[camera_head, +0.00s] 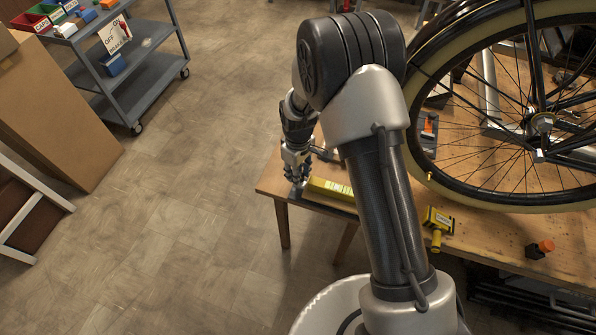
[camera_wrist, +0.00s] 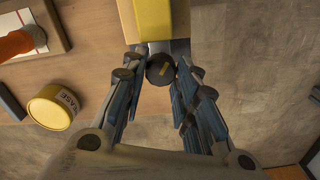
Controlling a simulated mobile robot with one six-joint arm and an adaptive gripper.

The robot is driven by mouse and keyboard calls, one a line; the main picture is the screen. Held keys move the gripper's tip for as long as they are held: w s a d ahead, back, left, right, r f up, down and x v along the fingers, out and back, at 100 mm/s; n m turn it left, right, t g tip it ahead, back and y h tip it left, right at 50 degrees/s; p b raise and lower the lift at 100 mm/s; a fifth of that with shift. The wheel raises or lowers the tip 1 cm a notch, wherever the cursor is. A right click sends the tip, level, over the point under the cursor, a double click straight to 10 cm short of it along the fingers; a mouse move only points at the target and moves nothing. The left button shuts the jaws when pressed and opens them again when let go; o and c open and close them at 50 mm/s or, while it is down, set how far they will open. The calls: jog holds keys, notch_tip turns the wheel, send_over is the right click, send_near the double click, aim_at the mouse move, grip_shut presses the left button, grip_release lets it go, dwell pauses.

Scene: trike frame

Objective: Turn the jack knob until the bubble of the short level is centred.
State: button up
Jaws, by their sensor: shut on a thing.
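The jack knob (camera_wrist: 160,70) is a dark round knob with a small yellow mark on its top, at the upper middle of the wrist view. My gripper (camera_wrist: 160,64) has its fingers on both sides of the knob and is shut on it. A yellow level (camera_wrist: 154,18) lies just beyond the knob, its near end beside it. In the head view my gripper (camera_head: 297,178) is at the table's left corner, by the end of the yellow level (camera_head: 330,188). The level's bubble cannot be made out in either view. The knob is hidden in the head view.
The wooden table (camera_head: 490,235) carries a large spoked wheel (camera_head: 500,110), a yellow tool (camera_head: 438,220) and an orange-topped block (camera_head: 540,248). A yellow grease tin (camera_wrist: 50,107) stands left of my gripper.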

jog(key=o, duration=1.1)
notch_tip(320, 180, up, 12)
dwell(0.4)
